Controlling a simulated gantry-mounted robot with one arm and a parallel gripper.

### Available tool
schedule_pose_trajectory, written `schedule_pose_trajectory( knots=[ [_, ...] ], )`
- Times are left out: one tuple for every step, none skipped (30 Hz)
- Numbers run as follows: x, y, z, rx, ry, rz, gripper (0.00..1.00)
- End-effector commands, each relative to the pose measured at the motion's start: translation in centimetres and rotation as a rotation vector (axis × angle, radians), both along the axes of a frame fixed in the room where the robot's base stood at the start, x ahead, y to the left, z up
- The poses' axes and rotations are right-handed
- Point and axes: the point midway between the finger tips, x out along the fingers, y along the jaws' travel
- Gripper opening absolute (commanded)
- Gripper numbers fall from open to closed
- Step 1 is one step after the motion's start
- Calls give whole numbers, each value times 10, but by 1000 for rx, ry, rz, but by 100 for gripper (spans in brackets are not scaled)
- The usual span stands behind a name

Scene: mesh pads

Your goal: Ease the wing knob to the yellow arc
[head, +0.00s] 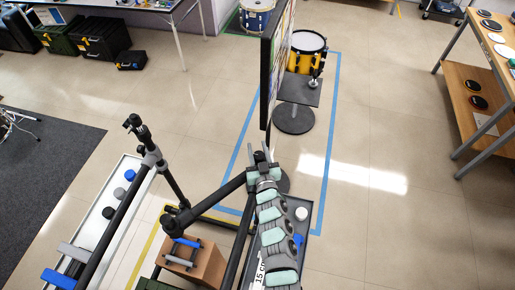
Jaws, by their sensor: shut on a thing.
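My gripper (261,154) is near the middle of the head view, just below the lower end of a dark upright panel (267,90) seen almost edge-on. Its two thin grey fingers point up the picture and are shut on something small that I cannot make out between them. From its place this is most likely the wing knob, but its shape and angle are hidden. I cannot make out a yellow arc. A dark round base (284,183) shows partly behind my gripper.
A black stand (298,92) on a round base (293,119) stands beyond the panel, before a yellow drum (305,62). Blue tape (329,140) outlines this floor area. A cardboard box (205,264) and white tray (131,163) lie lower left. Floor to the right is clear up to wooden shelves (478,75).

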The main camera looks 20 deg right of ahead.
Motion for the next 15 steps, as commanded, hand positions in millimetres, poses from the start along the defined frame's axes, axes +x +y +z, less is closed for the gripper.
schedule_pose_trajectory(
  knots=[
    [0, 0, 1, -3, 2, 8, 0],
    [0, 0, 1, -3, 3, 14, 0],
    [0, 1, 2, -3, 3, 24, 0],
    [0, 1, 2, -2, 4, 32, 0],
    [1, 1, 3, -3, 5, 41, 0],
    [1, 2, 4, -2, 4, 56, 0],
    [1, 2, 4, -4, 4, 69, 0],
    [1, 3, 4, -3, 4, 83, 0],
    [1, 3, 3, -3, 8, 102, 0],
    [1, 3, 4, -3, 6, 118, 0],
    [1, 4, 4, -3, 6, 136, 0],
    [0, 4, 2, -1, 9, 158, 0],
    [1, 5, 3, -3, 6, 179, 0],
    [1, 5, 2, -1, 6, 196, 0],
    [2, 6, 2, -1, 4, 224, 0]
  ],
)
